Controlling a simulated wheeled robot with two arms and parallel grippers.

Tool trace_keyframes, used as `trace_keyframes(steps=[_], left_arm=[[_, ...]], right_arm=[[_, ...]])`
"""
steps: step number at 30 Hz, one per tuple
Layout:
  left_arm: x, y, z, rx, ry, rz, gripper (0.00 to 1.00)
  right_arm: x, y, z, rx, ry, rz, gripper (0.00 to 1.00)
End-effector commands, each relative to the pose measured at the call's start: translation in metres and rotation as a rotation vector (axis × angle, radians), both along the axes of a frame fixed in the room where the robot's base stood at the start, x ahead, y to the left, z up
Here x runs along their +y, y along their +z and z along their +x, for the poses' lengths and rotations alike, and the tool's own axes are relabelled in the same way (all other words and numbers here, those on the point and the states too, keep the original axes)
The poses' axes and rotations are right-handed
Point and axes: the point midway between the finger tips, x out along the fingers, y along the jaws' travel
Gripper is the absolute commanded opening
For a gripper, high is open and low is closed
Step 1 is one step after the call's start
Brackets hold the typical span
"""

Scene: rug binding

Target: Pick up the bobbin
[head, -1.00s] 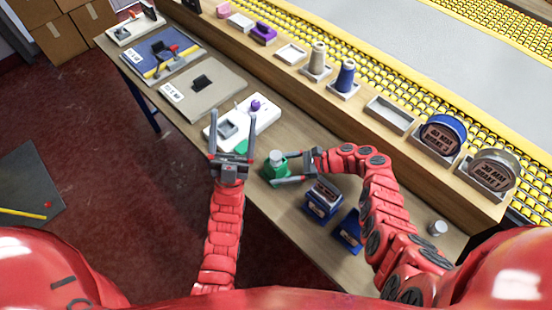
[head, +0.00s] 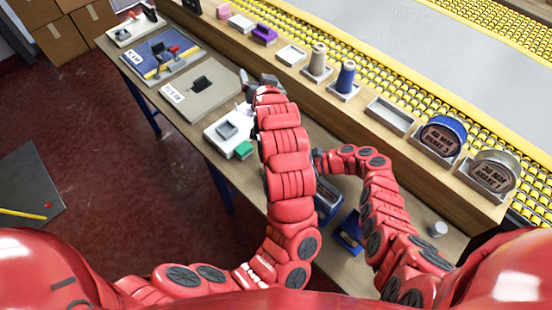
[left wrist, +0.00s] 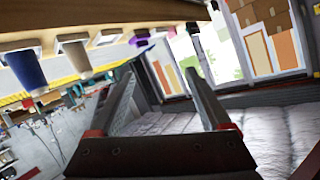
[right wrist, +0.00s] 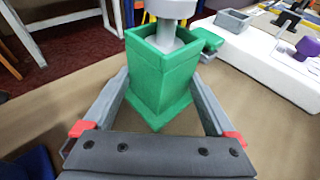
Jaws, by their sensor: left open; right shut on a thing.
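A green square holder (right wrist: 160,80) stands between the fingers of my right gripper (right wrist: 160,95), which is shut on it. A grey, spool-like round piece (right wrist: 172,12) rises from the holder's open top; I cannot tell whether it is the bobbin. In the head view my left arm hides the holder and the right fingertips. My left gripper (left wrist: 160,75) is open with nothing between its fingers. In the head view the left gripper (head: 266,84) is beyond the white base (head: 215,136), near the shelf, partly hidden by its own arm.
A beige cone (head: 318,60) and a blue cone (head: 346,76) stand on the raised shelf; they also show at the left wrist view's upper left. A purple knob (right wrist: 307,47) sits on the white base. Blue boxes (head: 328,200) lie near my right arm. Boards lie farther left.

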Motion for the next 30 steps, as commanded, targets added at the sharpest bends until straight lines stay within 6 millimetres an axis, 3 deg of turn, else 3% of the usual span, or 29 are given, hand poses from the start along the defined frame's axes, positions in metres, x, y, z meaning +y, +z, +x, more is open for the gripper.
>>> trace_keyframes(steps=[5, 9, 15, 19, 25, 30], left_arm=[[-0.007, -0.04, -0.053, 0.33, 0.052, -0.144, 0.81], [-0.025, -0.066, -0.101, 0.559, 0.055, -0.247, 0.81], [-0.043, -0.082, -0.145, 0.743, 0.044, -0.336, 0.81], [-0.045, -0.095, -0.15, 0.78, 0.044, -0.347, 0.81], [-0.044, -0.129, -0.138, 0.784, 0.046, -0.343, 0.81], [-0.046, -0.145, -0.129, 0.779, 0.041, -0.349, 0.81]], right_arm=[[0.0, 0.0, 0.0, 0.0, 0.0, 0.0, 0.6], [0.0, 0.0, 0.0, 0.0, 0.0, 0.0, 0.6], [0.0, 0.0, 0.0, 0.0, 0.0, 0.0, 0.6], [0.0, 0.0, 0.0, 0.0, 0.0, 0.0, 0.6], [0.0, 0.0, 0.0, 0.0, 0.0, 0.0, 0.6], [0.0, 0.0, 0.0, 0.0, 0.0, 0.0, 0.6]])
